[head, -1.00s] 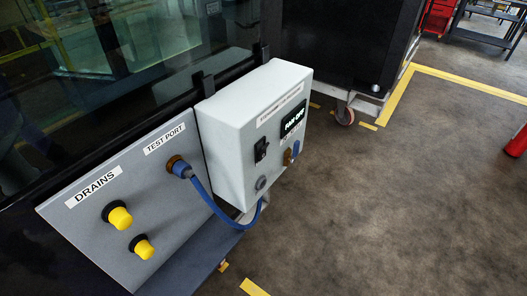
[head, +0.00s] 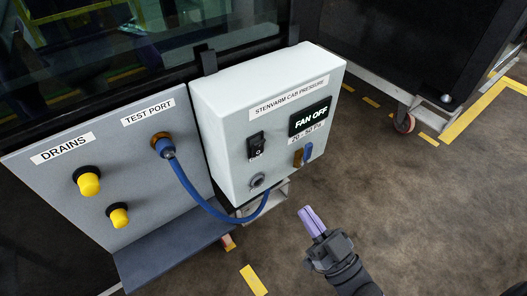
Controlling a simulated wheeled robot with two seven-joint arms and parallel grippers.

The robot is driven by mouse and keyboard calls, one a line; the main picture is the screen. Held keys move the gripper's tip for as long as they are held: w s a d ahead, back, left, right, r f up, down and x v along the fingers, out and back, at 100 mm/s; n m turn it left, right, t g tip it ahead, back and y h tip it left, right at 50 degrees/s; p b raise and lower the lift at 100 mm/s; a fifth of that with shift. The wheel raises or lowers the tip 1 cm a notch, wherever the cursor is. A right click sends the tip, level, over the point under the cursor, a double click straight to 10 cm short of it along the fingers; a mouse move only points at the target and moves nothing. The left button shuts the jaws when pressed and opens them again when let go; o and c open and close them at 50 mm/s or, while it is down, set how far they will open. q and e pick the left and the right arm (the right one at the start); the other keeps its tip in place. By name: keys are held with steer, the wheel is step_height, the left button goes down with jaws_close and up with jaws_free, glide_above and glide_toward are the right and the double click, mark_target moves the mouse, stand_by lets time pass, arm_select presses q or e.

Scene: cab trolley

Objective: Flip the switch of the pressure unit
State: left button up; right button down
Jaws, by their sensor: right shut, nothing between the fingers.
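The pressure unit (head: 225,118) is a light grey box labelled STENVARM CAB PRESSURE, hung on the dark cab wall. Its black rocker switch (head: 256,145) sits on the front face, left of a black display (head: 310,117) reading FAN OFF. My right gripper (head: 312,222) has purple fingers, shut and empty. In the picture it is below and right of the box, pointing up and left, apart from the switch. My left gripper is not in view.
A blue hose (head: 190,187) runs from the test port (head: 162,144) to the box's underside area. Yellow drain knobs (head: 89,184) stick out of the grey panel (head: 40,190). A blue lever (head: 308,152) is at the box's lower right. A dark trolley (head: 400,50) stands behind. Floor at right is clear.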

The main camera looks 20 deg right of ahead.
mark_target(260, 145)
steer(key=x, duration=1.4)
